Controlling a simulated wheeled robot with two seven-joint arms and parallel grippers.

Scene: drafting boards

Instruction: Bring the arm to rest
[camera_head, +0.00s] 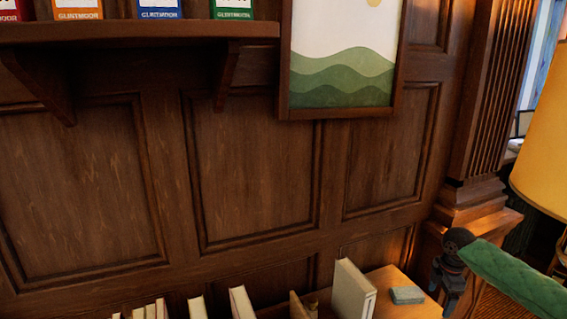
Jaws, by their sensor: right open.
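My left gripper is not in this view.
A low wooden top (405,308) bears upright books (352,291) and a small grey-green block (407,295). A green padded piece (515,278) and a yellow lampshade (542,140) stand at right. A shelf (140,31) and framed picture (342,55) are on the panelled wall.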

